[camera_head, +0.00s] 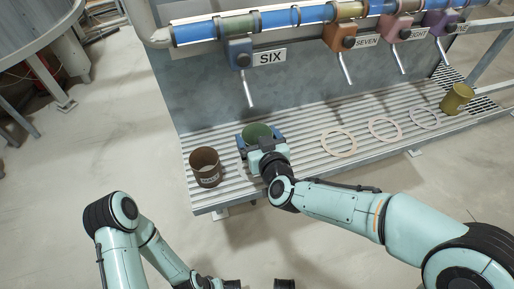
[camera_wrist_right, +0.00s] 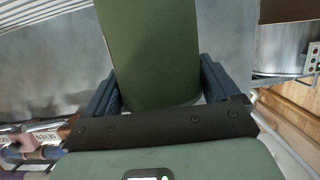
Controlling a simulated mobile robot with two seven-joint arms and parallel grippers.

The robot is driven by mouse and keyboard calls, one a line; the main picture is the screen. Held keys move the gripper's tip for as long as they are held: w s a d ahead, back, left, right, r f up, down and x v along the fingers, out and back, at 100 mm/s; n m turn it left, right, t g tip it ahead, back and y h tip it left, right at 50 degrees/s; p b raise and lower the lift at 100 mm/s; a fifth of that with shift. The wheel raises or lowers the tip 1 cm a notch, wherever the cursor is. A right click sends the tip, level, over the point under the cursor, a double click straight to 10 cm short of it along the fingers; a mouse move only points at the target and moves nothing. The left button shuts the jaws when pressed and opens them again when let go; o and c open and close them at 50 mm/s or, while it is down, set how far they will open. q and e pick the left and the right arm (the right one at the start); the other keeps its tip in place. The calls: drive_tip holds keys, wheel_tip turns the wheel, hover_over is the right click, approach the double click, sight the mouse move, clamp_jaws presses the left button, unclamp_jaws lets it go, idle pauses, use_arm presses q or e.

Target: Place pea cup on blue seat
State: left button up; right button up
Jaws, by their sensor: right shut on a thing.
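A green cup (camera_head: 257,132), its label not readable, stands upright between the fingers of my right gripper (camera_head: 259,138) on or just above the slatted shelf. In the right wrist view the green cup (camera_wrist_right: 155,55) fills the space between the dark blue fingers (camera_wrist_right: 163,92), which are shut on it. No blue seat ring shows clearly; the spot under the cup and gripper is hidden. My left arm is at the lower left, and its gripper is mostly cut off by the bottom edge, so its state is unclear.
A brown labelled cup (camera_head: 205,168) stands close left of my right gripper. Pale seat rings (camera_head: 338,142) lie to the right, empty. An olive cup (camera_head: 457,98) stands at the far right. The blue SIX dispenser (camera_head: 239,53) and its lever (camera_head: 248,88) hang above the green cup.

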wheel_tip(320, 180, down, 5)
drive_tip(key=shift+w+r+b, duration=0.1)
drive_tip(key=shift+w+b, duration=0.05)
drive_tip(key=shift+b, duration=0.8)
use_arm(q)
drive_tip(key=shift+w+f, duration=0.4)
drive_tip(key=shift+f, duration=0.45)
use_arm(e)
drive_tip(key=shift+f, duration=0.2)
drive_tip(key=o, duration=0.9)
use_arm(q)
drive_tip(key=shift+w+a+f, duration=0.1)
drive_tip(key=shift+w, duration=0.05)
use_arm(e)
drive_tip(key=shift+r, duration=0.15)
